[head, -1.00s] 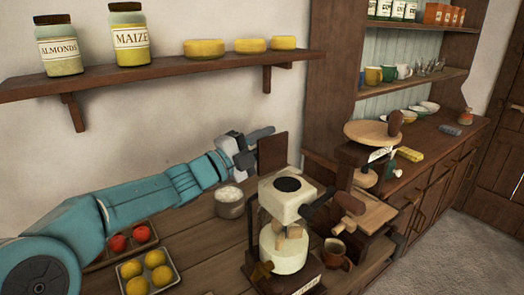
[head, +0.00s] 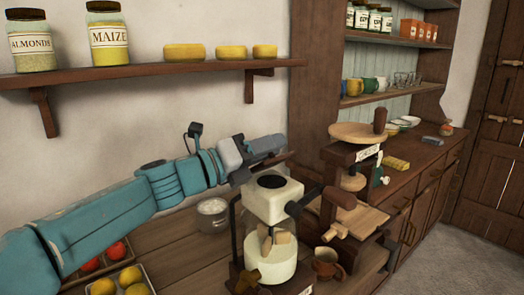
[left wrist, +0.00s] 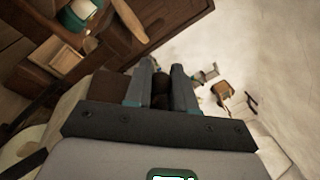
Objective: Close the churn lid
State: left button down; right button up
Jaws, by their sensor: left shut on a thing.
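The churn is a cream body (head: 272,203) with a dark round opening (head: 271,181) on top, standing on the wooden counter. The brown wooden lid (head: 283,158) shows as a thin tilted slab above and behind the top, apart from the opening. My left gripper (head: 272,144) is shut at the lid and hides much of it. In the left wrist view, the fingers (left wrist: 161,84) close around a small dark piece, seemingly the lid's handle. My right gripper is not in view.
Trays of red (head: 116,250) and yellow fruit (head: 131,275) lie at left. A shelf (head: 150,72) runs above my arm.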

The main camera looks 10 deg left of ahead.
aim_at(278, 162)
pick_arm(q)
jog(key=m, duration=0.1)
jog(key=s+d+f+m+b, duration=0.1)
jog(key=m, duration=0.1)
jog(key=f+m+b, duration=0.1)
jog(key=shift+s+d+m+g, duration=0.2)
jog(key=shift+d+m+g, duration=0.15)
jog(key=shift+m+g, duration=0.05)
jog(key=m, duration=0.2)
jog(key=shift+s+d+f+m+b, duration=0.2)
jog(key=shift+f+m+b, duration=0.1)
jog(key=shift+b, duration=0.1)
jog(key=shift+s+d+f+m+g+y+b, duration=0.15)
jog(key=shift+f+m+g+y+b, duration=0.15)
jog(key=shift+m, duration=0.5)
jog(key=shift+f, duration=0.15)
jog(key=c, duration=1.3)
grip_release()
jog(key=shift+d, duration=0.1)
jog(key=shift+o, duration=0.2)
jog(key=b+v, duration=0.1)
jog(key=v, duration=1.5)
